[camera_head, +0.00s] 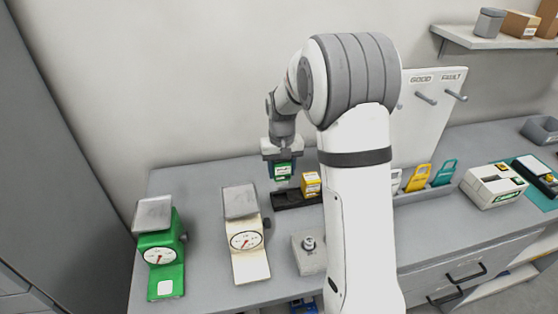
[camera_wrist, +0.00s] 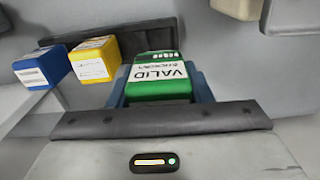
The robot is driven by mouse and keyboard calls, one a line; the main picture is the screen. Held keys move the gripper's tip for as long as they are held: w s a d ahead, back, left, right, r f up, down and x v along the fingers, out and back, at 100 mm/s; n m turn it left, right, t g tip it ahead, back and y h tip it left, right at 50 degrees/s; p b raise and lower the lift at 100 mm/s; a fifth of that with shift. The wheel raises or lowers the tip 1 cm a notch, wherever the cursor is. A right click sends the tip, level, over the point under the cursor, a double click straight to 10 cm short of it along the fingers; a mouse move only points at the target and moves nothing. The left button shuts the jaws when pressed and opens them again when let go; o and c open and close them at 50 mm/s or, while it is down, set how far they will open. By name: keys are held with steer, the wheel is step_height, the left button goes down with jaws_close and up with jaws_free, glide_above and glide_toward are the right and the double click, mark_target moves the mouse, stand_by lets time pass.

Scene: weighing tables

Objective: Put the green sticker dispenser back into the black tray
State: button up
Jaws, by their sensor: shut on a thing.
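My gripper (camera_head: 282,160) is shut on the green sticker dispenser (camera_head: 283,171), with its blue fingers on either side of it. In the wrist view the dispenser (camera_wrist: 158,80) shows a white label reading "VALID". In the head view it appears at the left end of the black tray (camera_head: 288,200), seemingly above it; the exact gap is hard to tell. The tray's dark wall (camera_wrist: 140,32) also shows in the wrist view. A yellow dispenser (camera_head: 311,183) stands in the tray beside it. A blue dispenser (camera_wrist: 42,68) shows past the yellow one in the wrist view; my arm hides it in the head view.
A green scale (camera_head: 160,255) and a cream scale (camera_head: 247,250) stand at the left. A grey block with a knob (camera_head: 308,250) sits in front of the tray. My arm hides the middle of the table. A white label machine (camera_head: 493,186) is at the right.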

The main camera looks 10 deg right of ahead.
mark_target(281, 183)
steer(key=shift+a+f, duration=0.15)
steer(key=shift+f, duration=0.2)
steer(key=shift+f+b, duration=1.75)
steer(key=shift+f, duration=0.75)
steer(key=shift+s+f, duration=0.1)
steer(key=shift+s, duration=0.1)
steer(key=shift+f+b, duration=0.15)
steer(key=shift+b, duration=0.15)
steer(key=shift+f+b, duration=0.85)
steer(key=shift+f, duration=0.35)
steer(key=o, duration=1)
steer(key=shift+c, duration=0.2)
